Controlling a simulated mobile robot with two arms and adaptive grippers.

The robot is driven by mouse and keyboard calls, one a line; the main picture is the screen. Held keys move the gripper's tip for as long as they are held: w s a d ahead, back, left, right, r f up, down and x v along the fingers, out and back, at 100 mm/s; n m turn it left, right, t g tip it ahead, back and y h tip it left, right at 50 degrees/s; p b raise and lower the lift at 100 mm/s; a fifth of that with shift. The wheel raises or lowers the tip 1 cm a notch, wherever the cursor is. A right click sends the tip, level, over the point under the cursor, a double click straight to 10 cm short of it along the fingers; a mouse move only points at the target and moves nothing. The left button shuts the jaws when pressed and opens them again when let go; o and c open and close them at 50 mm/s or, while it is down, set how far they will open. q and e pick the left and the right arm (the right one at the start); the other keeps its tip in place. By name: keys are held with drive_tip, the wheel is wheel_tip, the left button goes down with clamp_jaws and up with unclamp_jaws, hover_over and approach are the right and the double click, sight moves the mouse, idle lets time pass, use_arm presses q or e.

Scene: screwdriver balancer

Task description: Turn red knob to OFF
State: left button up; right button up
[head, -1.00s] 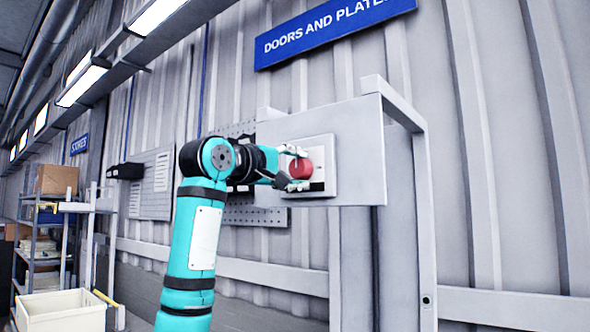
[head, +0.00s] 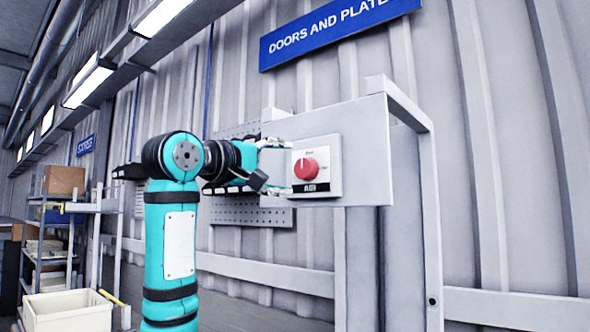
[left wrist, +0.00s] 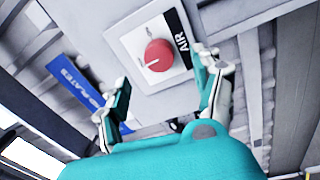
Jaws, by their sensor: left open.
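The red knob (head: 306,168) sits on a white switch plate (head: 329,150) fixed to a grey panel (head: 370,150). A white pointer line shows on the knob; the small labels around it are too blurred to read. My left gripper (head: 268,165) is just left of the knob in the head view, apart from it. In the left wrist view the knob (left wrist: 159,55) lies ahead of and between the spread fingers of my open left gripper (left wrist: 165,95), with nothing between them. A black "AIR" label (left wrist: 181,40) is on the plate. My right gripper is not in view.
The grey panel stands on a metal frame (head: 430,220) before a corrugated wall. A blue "DOORS AND PLATES" sign (head: 335,30) hangs above. A perforated board (head: 235,212) is behind my arm. Shelves (head: 55,225) and a cream bin (head: 68,312) stand at the left.

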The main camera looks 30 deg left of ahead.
use_arm(q)
drive_tip(key=s, duration=0.5)
drive_tip(key=shift+s+a+f, duration=0.2)
drive_tip(key=shift+s, duration=0.1)
